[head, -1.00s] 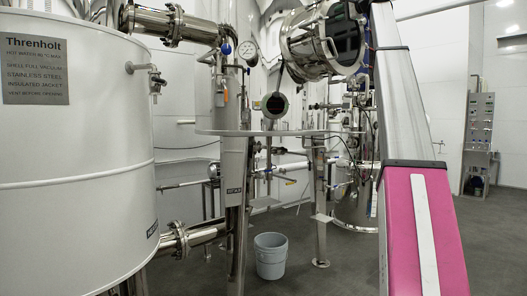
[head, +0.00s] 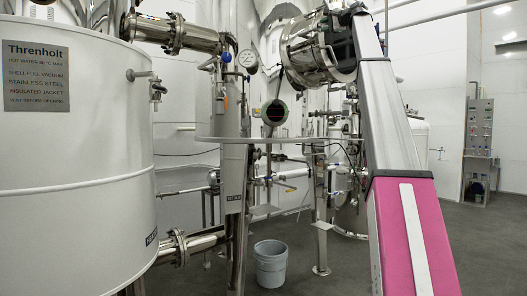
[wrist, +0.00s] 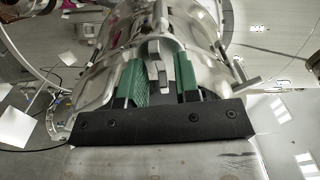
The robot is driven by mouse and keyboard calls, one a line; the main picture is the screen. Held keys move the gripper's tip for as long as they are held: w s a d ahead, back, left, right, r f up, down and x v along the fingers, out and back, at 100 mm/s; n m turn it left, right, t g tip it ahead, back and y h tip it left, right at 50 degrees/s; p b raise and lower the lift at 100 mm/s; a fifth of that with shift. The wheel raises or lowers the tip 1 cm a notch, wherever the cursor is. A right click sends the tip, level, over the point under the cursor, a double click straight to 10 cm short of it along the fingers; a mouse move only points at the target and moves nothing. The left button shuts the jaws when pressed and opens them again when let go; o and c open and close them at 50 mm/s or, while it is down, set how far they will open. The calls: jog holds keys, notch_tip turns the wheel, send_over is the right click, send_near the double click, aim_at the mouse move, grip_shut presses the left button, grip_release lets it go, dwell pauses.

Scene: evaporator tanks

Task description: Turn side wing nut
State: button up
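A shiny steel cylindrical vessel (head: 300,62) with a clamped round end is at the upper middle of the head view. In the wrist view the curved steel body (wrist: 215,62) lies right ahead of my gripper (wrist: 160,70). A small metal wing nut (wrist: 158,76) on a bolt shows between the two green fingers. The fingers are apart, with gaps visible on both sides of the wing nut. I cannot tell how deep the nut sits between the fingertips. In the head view my gripper is hidden behind my arm and the vessel.
A large white tank (head: 75,185) with a name plate fills the left. A grey bucket (head: 270,264) is on the floor. Open floor lies at the right, before a control panel (head: 480,128).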

grip_shut()
jog(key=shift+n, duration=1.2)
jog(key=shift+n, duration=1)
jog(key=shift+n, duration=1.3)
